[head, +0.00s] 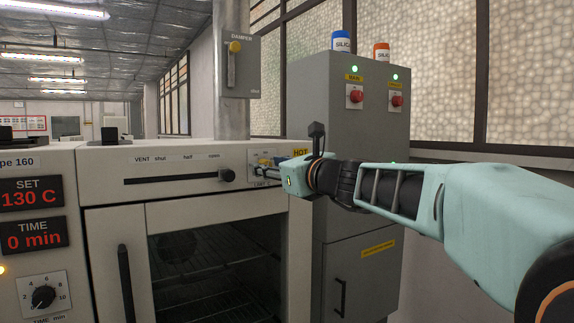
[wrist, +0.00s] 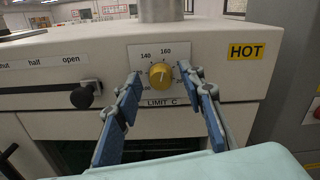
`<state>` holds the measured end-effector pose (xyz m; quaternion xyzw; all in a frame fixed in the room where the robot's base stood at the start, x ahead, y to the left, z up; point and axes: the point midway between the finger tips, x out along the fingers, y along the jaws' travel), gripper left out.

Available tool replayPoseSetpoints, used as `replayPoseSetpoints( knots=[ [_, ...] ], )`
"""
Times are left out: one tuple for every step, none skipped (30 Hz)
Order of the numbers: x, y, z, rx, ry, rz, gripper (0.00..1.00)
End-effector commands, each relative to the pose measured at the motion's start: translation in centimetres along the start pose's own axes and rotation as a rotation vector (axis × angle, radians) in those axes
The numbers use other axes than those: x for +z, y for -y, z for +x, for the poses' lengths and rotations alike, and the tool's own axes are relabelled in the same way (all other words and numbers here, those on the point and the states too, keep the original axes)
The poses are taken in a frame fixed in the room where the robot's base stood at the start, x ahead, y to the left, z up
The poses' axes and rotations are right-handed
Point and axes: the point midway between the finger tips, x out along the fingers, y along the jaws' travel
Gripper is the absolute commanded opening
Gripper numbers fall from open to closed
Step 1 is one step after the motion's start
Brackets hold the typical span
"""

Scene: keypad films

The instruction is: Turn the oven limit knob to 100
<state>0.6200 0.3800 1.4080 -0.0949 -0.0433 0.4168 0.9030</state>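The oven limit knob (wrist: 160,76) is yellow and sits on a white dial plate (wrist: 148,52) marked LIMIT C. The numbers 140 and 160 show above it; other numbers are partly hidden by my fingers. Its pointer line looks roughly upward, but the exact reading is too small to tell. My gripper (wrist: 163,82) is open, with one blue-padded finger on each side of the knob and a gap visible on both sides. In the head view my gripper (head: 268,169) reaches the oven's right front, largely covering the dial.
A vent slider with a black knob (wrist: 87,94) lies left of the dial. A yellow HOT label (wrist: 246,51) is to the right. A grey cabinet (head: 350,130) with red switches stands beside the oven. The oven's SET display (head: 30,195) reads 130 C.

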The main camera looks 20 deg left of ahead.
Motion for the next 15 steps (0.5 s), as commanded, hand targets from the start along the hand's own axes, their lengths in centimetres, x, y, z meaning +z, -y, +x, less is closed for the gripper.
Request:
replayPoseSetpoints(
  knots=[
    [0.03, -0.03, 0.04, 0.000, 0.000, 0.000, 0.37],
    [0.04, -0.04, 0.05, -0.001, 0.000, 0.000, 0.37],
    [0.04, -0.05, 0.06, -0.001, 0.000, 0.000, 0.37],
    [0.04, -0.05, 0.07, -0.001, 0.000, 0.000, 0.37],
    [0.04, -0.06, 0.08, -0.001, 0.000, 0.000, 0.37],
    [0.03, -0.06, 0.08, -0.001, 0.000, 0.000, 0.37],
    [0.03, -0.06, 0.08, -0.001, 0.000, 0.000, 0.37],
    [0.03, -0.06, 0.08, -0.001, 0.000, 0.000, 0.37],
    [0.03, -0.06, 0.08, -0.001, 0.000, 0.000, 0.37],
    [0.03, -0.06, 0.08, -0.001, 0.000, 0.000, 0.37],
    [0.03, -0.06, 0.08, -0.001, 0.000, 0.000, 0.37],
    [0.02, -0.06, 0.08, -0.001, 0.000, 0.000, 0.32],
    [0.02, -0.06, 0.08, -0.001, 0.000, 0.000, 0.29],
    [0.02, -0.06, 0.08, -0.001, 0.000, 0.000, 0.26],
    [0.02, -0.07, 0.08, -0.001, 0.000, -0.001, 0.21]
  ],
)
